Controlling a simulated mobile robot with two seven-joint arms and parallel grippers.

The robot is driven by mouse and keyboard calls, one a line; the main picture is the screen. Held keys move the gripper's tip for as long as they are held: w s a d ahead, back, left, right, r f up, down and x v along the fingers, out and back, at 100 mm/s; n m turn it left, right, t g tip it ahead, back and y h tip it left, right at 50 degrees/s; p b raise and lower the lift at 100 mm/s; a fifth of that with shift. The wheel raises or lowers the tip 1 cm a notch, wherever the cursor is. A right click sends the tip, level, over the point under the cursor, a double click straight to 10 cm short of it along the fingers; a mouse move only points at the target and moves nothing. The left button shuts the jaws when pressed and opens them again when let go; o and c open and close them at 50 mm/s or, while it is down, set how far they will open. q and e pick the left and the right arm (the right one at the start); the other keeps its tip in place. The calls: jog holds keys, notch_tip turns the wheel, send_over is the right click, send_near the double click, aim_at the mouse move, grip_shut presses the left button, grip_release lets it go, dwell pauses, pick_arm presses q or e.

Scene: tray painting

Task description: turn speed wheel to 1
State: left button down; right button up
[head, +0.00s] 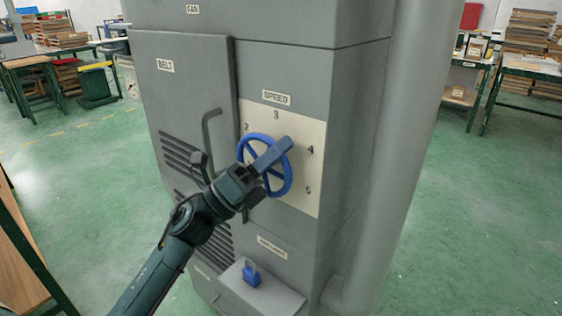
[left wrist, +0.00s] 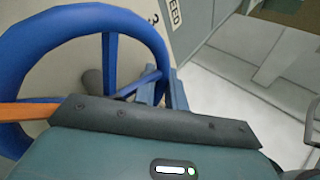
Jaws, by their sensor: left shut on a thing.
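The blue speed wheel (head: 243,147) is mounted on a pale dial plate (head: 305,195) on the grey cabinet. In the left wrist view the wheel's rim (left wrist: 135,22) is close, and an orange bar (left wrist: 28,111) shows at the left. My right gripper is out of view.
A bent grey handle (head: 207,130) stands on the BELT door, left of the wheel. A blue knob (head: 251,274) sits on a ledge below. A thick grey pipe (head: 390,150) runs along the cabinet's right side. Green floor is clear on the right.

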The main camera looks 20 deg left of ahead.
pick_arm(q)
jog(key=shift+a+r+n+t+y, duration=0.1)
jog(key=shift+a+n+t+y, duration=0.15)
jog(key=shift+n+t, duration=0.5)
jog(key=shift+n, duration=0.35)
jog(key=c, duration=1.8)
grip_release()
